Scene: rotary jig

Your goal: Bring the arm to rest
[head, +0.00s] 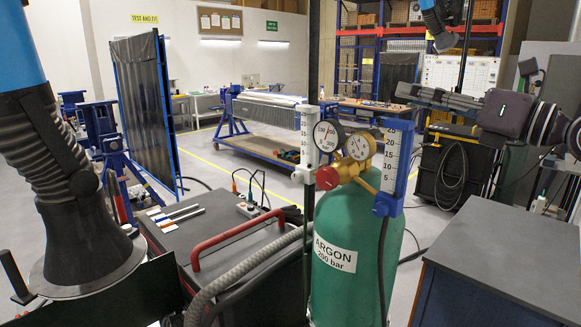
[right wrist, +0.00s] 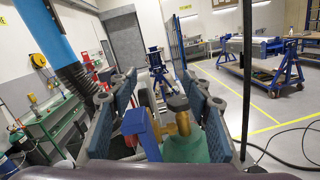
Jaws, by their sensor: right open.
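My right gripper (head: 408,93) reaches in from the right edge in the head view, held in the air with its fingers pointing left. It is to the right of and beyond the green argon cylinder (head: 342,262), apart from the dark cabinet top at the lower right. In the right wrist view its two finger pairs (right wrist: 158,88) stand apart with nothing gripped between them. The cylinder's green top (right wrist: 186,148) and brass regulator show between and beyond the fingers there. My left gripper is in neither view.
A fume hose with a black hood (head: 85,240) fills the left. A dark cabinet (head: 510,265) with a bare top stands at lower right. A cart with a red handle (head: 235,240) is beside the cylinder. A blue jig stand (head: 100,135) and a welding curtain (head: 148,110) are behind.

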